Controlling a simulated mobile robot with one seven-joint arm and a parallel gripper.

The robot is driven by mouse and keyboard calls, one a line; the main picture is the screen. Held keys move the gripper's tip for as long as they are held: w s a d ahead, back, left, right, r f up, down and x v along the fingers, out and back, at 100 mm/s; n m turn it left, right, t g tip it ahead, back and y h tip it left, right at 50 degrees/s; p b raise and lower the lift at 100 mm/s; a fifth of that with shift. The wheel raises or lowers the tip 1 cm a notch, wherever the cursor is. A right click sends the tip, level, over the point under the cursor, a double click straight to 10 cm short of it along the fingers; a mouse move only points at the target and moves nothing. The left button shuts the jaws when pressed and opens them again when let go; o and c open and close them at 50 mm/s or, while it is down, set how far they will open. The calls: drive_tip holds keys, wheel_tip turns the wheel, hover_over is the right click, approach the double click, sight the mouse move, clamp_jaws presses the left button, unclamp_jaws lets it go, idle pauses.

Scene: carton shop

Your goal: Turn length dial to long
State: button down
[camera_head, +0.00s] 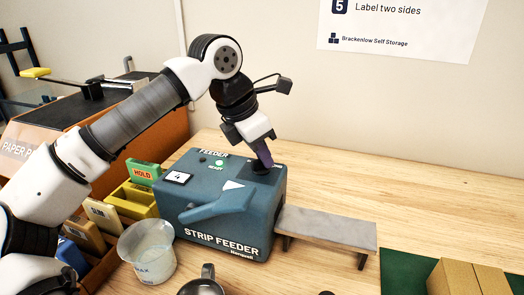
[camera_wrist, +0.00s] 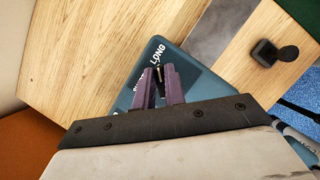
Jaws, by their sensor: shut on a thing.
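The blue strip feeder (camera_head: 230,225) stands on the wooden table. The length dial (camera_head: 260,169) is a small black knob on its top, near the back right corner. My gripper (camera_head: 264,160) reaches down from above with its purple fingers shut on the dial. In the wrist view, the two fingers (camera_wrist: 158,80) stand on either side of a thin dark part of the dial. The word LONG is printed on the feeder top (camera_wrist: 152,44) just beyond the fingertips. Another label is partly hidden by the fingers. The dial's pointer is too hidden to read.
A metal outfeed table (camera_head: 325,228) extends right from the feeder. A cardboard box (camera_head: 465,280) rests on a green mat.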

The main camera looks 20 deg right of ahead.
idle(0.5)
drive_tip(key=c, duration=1.5)
unclamp_jaws()
drive_tip(key=shift+o, duration=0.2)
drive_tip(key=v, duration=1.4)
drive_tip(key=shift+s+f, duration=0.1)
drive_tip(key=shift+f, duration=0.05)
